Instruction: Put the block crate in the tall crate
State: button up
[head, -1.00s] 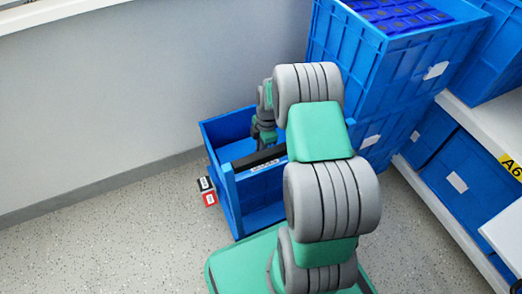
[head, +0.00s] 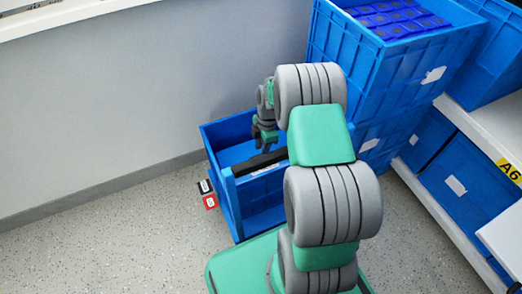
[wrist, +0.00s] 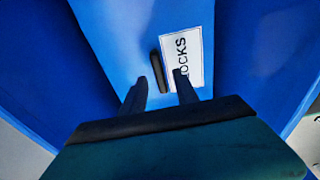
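An open blue crate (head: 230,208) stands on the floor at the centre left in the head view, with a black bar across it and a small white label below the bar. My gripper (head: 266,145) is over this crate, partly hidden by my arm. In the wrist view, a light-blue crate wall carries a white label (wrist: 187,58) reading "OCKS", its start covered by a finger. My gripper (wrist: 159,84) is open, its two dark fingers apart in front of a dark upright slot or bar (wrist: 158,75). Contact is unclear. I cannot tell for sure which crate is the tall one.
Stacked blue crates (head: 350,75) stand at the back right, the top one holding blue pieces (head: 395,17). A shelf (head: 470,125) with more blue crates runs along the right. Small black and red boxes (head: 210,202) sit left of the crate. Floor at the left is clear.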

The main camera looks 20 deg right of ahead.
notch_tip(320, 180, up, 10)
jog(key=d+p, duration=0.1)
jog(key=p, duration=0.2)
jog(key=shift+d, duration=0.1)
